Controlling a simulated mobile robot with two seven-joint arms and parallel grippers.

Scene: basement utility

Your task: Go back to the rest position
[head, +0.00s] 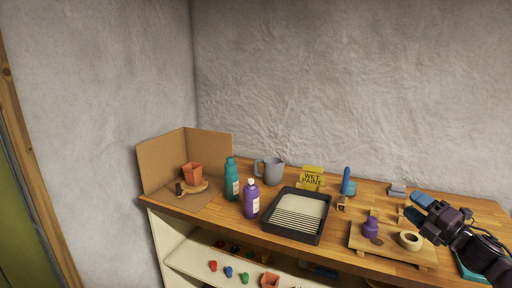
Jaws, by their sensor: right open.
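My right gripper (417,207) is at the right of the head view, above the right part of the wooden workbench (345,213). Its blue-tipped fingers point left and stand open, with nothing visible between them. It is over the area just behind a small wooden board (400,253) that bears a purple bottle (370,229) and a tape roll (410,240). My left gripper does not show in this view.
A cardboard screen (160,165) with an orange pot (192,174) stands at the left. Teal (231,180) and purple (251,200) bottles, a grey mug (273,172), a black paint tray (291,235) and a yellow sign (312,179) crowd the middle. A wall rises behind.

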